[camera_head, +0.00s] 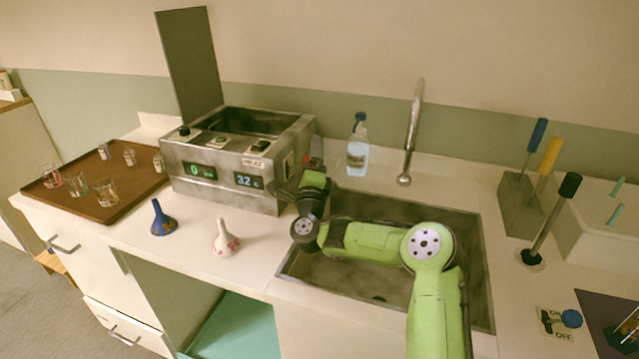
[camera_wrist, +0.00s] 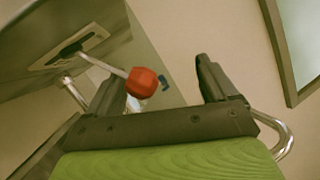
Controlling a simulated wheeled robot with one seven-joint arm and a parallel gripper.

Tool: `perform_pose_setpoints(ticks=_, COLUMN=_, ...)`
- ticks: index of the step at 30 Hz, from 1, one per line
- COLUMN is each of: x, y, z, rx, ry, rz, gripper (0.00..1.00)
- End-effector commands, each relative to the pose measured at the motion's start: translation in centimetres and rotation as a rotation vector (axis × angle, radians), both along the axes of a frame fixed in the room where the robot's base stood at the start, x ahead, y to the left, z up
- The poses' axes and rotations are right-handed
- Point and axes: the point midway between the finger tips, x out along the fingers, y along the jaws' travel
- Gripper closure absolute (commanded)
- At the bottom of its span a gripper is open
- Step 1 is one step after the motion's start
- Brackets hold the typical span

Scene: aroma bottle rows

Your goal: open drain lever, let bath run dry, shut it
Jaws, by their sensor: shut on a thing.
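The bath (camera_head: 225,185) is a metal box with its lid (camera_head: 188,60) raised; its displays read 0 and 32 °C. Its inside is dark in the head view, so I cannot tell the water level. The drain lever (camera_wrist: 108,68), a thin rod with a red knob (camera_wrist: 143,82), sticks out from a slotted plate on the bath's side. In the head view, my gripper (camera_head: 313,180) hides most of the lever.
A sink (camera_head: 380,285) lies under my arm, with a faucet (camera_head: 413,130) behind it. A clear bottle (camera_head: 358,148) stands behind my gripper. A brown tray (camera_head: 125,205) with several small glasses is at left.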

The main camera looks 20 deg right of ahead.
Motion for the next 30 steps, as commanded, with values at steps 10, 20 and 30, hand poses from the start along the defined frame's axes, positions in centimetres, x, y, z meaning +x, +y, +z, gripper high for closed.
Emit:
perform_pose_setpoints(ticks=10, x=-3.1, y=0.3, z=0.9, rx=0.007, ry=-0.019, rz=-0.004, gripper=0.24)
perform_pose_setpoints(ticks=20, x=-5.7, y=0.7, z=0.8, rx=0.005, ry=-0.017, rz=-0.006, gripper=0.42)
perform_pose_setpoints(ticks=30, x=-8.3, y=1.2, z=0.5, rx=0.001, ry=-0.009, rz=-0.003, gripper=0.42)
